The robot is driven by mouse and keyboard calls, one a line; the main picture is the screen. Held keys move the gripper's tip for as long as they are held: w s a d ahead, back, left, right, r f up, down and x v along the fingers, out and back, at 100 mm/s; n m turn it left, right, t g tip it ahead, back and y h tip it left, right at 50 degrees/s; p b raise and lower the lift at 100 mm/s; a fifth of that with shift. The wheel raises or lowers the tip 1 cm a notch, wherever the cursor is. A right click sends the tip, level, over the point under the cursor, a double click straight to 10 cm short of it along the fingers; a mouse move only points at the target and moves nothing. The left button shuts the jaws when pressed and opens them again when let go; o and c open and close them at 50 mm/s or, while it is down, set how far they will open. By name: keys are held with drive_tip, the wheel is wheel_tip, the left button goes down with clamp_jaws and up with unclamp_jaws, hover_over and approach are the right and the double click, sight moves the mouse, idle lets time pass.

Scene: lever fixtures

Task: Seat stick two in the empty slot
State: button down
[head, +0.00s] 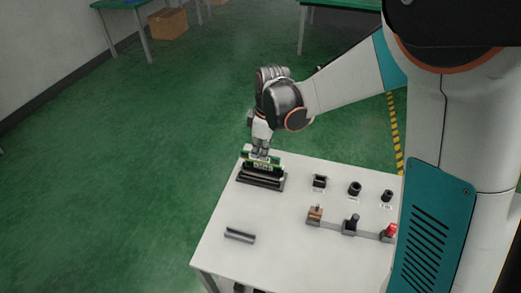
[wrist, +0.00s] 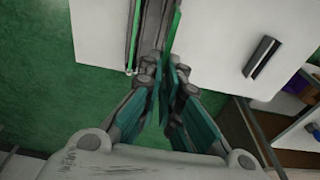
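A green stick with chips on its face, which I take to be stick two (head: 263,166), is between the fingers of my gripper (head: 262,152). It also shows edge-on in the wrist view (wrist: 173,28), where my gripper (wrist: 165,75) is shut on it. The black slot fixture (head: 260,181) is just below and in front of the stick on the white table. In the wrist view a second thin green edge (wrist: 137,22) lies along the fixture, left of the held stick. Whether the held stick touches a slot is hidden.
A grey bar-shaped holder (head: 240,235) lies on the white table (head: 225,210) nearer the front. Right of the fixture are black knobs (head: 354,188) and several levers, one red-topped (head: 390,230). The table between the fixture and the grey holder is clear.

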drive_tip(key=shift+f+b, duration=1.85)
drive_tip(key=shift+f, duration=0.8)
drive_tip(key=shift+f+b, duration=1.7)
drive_tip(key=shift+f, duration=0.4)
drive_tip(key=c, duration=1.7)
unclamp_jaws()
drive_tip(key=shift+r, duration=0.2)
drive_tip(key=r, duration=0.4)
drive_tip(key=d+r, duration=0.1)
drive_tip(key=r, duration=0.6)
drive_tip(key=shift+s+d+r, duration=0.15)
drive_tip(key=shift+s+r, duration=0.1)
drive_tip(key=shift+r, duration=0.1)
drive_tip(key=shift+f, duration=0.1)
